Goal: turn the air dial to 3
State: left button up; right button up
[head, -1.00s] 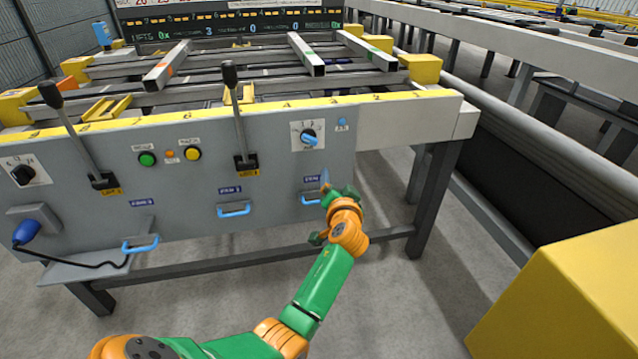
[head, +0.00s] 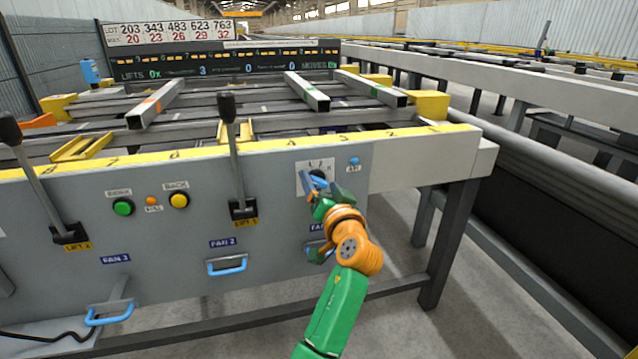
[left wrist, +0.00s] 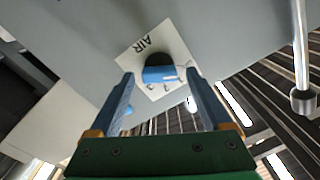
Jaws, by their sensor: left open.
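The air dial (head: 317,174) is a dark round knob with a blue grip on a white plate, at the right end of the grey panel. My left gripper (head: 328,189) is right in front of it and partly covers it. In the left wrist view the dial (left wrist: 158,71) sits between the tips of the open left gripper (left wrist: 159,76), with a finger on each side. I see no clear contact with the knob. The plate reads AIR, upside down there; its numbers are too small to read surely, so I cannot tell the dial's setting. My right gripper is out of view.
A blue AIR lamp (head: 354,161) is right of the dial. Left of it stand a black-knobbed lever (head: 231,150), a yellow button (head: 179,200) and a green button (head: 123,207). A blue FAN 2 handle (head: 227,265) juts out lower down. Bars lie on the table above.

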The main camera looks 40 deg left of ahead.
pick_arm(q)
grip_shut()
